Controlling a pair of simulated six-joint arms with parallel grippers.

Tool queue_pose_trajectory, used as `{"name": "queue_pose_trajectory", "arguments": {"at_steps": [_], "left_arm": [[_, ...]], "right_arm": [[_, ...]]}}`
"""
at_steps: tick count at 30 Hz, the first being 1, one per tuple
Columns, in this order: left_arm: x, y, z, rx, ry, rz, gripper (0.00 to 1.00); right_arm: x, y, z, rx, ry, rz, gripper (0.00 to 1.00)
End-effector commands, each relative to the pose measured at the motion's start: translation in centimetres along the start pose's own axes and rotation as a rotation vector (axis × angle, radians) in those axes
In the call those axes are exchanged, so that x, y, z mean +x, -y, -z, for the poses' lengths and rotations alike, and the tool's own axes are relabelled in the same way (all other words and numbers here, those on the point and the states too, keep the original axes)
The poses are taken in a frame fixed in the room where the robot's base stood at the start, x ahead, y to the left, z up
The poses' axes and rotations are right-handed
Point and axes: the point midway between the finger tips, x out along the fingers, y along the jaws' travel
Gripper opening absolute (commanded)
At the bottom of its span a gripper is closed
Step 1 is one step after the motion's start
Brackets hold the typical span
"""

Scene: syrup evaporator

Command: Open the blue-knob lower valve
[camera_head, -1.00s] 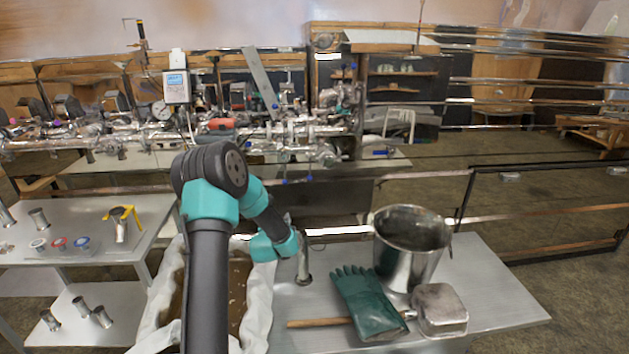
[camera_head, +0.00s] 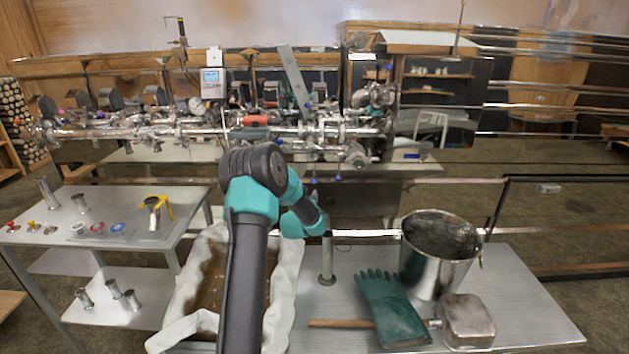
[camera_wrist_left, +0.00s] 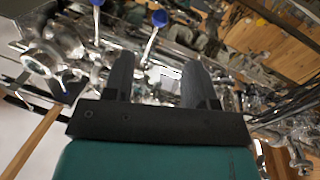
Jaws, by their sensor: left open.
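Several blue knobs hang on the steel pipework (camera_head: 345,130) at the back. Two small blue knobs, one here (camera_head: 314,180) and one here (camera_head: 338,178), sit low under the pipes. I cannot tell which of them belongs to the named lower valve. In the left wrist view a blue knob on a metal lever (camera_wrist_left: 159,18) shows ahead of the fingers, and another blue knob (camera_wrist_left: 97,3) is at the top edge. My left gripper (camera_wrist_left: 158,70) is open and empty, apart from the knobs. In the head view my own arm mostly hides its fingers.
A side table (camera_head: 110,215) holds fittings. A horizontal rail crosses before the pipework.

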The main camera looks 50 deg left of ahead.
Motion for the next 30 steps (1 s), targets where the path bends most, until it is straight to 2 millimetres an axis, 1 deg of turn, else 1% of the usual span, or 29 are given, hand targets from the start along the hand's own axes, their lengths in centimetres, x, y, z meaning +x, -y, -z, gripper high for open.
{"name": "queue_pose_trajectory", "arguments": {"at_steps": [3,12,24,30], "left_arm": [[1.8,0.0,0.0,0.000,-0.002,0.000,0.52],[5.8,0.0,0.0,0.000,-0.001,0.000,0.52],[10.5,0.0,0.0,0.000,-0.001,0.000,0.52],[12.5,0.0,0.0,0.000,-0.002,0.000,0.52]], "right_arm": [[0.0,0.0,0.0,0.000,0.000,0.000,0.43],[0.0,0.0,0.0,0.000,0.000,0.000,0.43],[0.0,0.0,0.0,0.000,0.000,0.000,0.43],[0.0,0.0,0.0,0.000,0.000,0.000,0.43]]}}
